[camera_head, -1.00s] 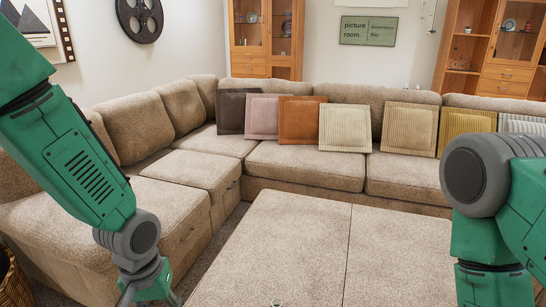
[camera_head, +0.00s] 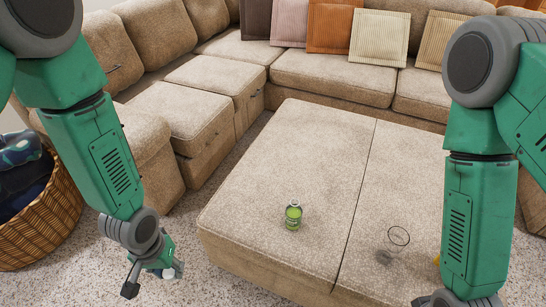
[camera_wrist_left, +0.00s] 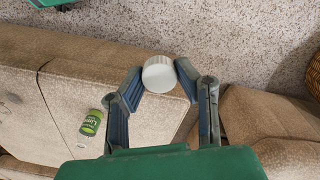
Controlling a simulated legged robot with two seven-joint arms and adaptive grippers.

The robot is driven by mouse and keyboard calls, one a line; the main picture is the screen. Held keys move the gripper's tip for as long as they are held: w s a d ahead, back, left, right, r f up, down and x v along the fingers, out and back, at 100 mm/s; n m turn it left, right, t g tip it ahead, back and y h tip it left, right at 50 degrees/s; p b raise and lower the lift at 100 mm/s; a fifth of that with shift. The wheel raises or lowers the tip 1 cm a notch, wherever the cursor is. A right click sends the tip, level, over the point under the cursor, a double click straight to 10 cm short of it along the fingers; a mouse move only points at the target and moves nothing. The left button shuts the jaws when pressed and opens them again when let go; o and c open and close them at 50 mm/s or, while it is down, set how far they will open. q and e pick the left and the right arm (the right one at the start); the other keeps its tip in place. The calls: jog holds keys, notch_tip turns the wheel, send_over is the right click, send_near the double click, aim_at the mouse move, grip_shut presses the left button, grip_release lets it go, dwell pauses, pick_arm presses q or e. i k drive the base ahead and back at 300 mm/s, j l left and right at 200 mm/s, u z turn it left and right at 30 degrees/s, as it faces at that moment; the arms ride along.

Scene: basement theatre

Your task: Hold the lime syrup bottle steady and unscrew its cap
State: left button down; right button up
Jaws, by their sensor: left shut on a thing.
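The lime syrup bottle (camera_head: 293,216), green with a label, stands upright on the ottoman in the head view. It also shows in the left wrist view (camera_wrist_left: 91,123). Its top is too small to make out clearly. My left gripper (camera_head: 160,277) is off the ottoman's left side, over the carpet and well apart from the bottle. In the left wrist view its fingertips are shut on a round, whitish cap (camera_wrist_left: 159,73). My right arm comes down at the right, and its fingers are cut off by the bottom edge. Nothing holds the bottle.
The beige ottoman (camera_head: 270,150) fills the middle. A clear glass (camera_head: 397,240) stands on it right of the bottle, with a yellow thing (camera_head: 437,260) partly hidden by my right arm. A wicker basket (camera_head: 45,225) is at the left. The sectional sofa (camera_head: 330,80) lies behind.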

aim_at(293, 210)
jog(key=j+u, duration=0.4)
jog(key=i+j+u, duration=0.1)
jog(key=j+u, duration=0.15)
jog(key=u, duration=0.2)
jog(key=i+j+u, duration=0.15)
jog(key=j+u, duration=0.25)
jog(key=i+j+u, duration=0.3)
jog(key=i+u, duration=0.3)
jog(key=i+z, duration=0.35)
jog(key=z, duration=0.15)
jog(key=i+j+z, duration=0.15)
jog(key=i+z, duration=0.15)
jog(key=z, duration=0.15)
jog(key=i+z, duration=0.1)
jog(key=z, duration=0.35)
jog(key=i+z, duration=0.1)
jog(key=z, duration=0.85)
jog(key=i+j+z, duration=0.15)
jog(key=z, duration=0.35)
jog(key=i+z, duration=0.15)
jog(key=z, duration=0.3)
jog(key=i+j+z, duration=0.15)
jog(key=z, duration=0.3)
jog(key=i+j+z, duration=0.15)
jog(key=z, duration=0.3)
jog(key=i+j+z, duration=0.15)
jog(key=z, duration=0.3)
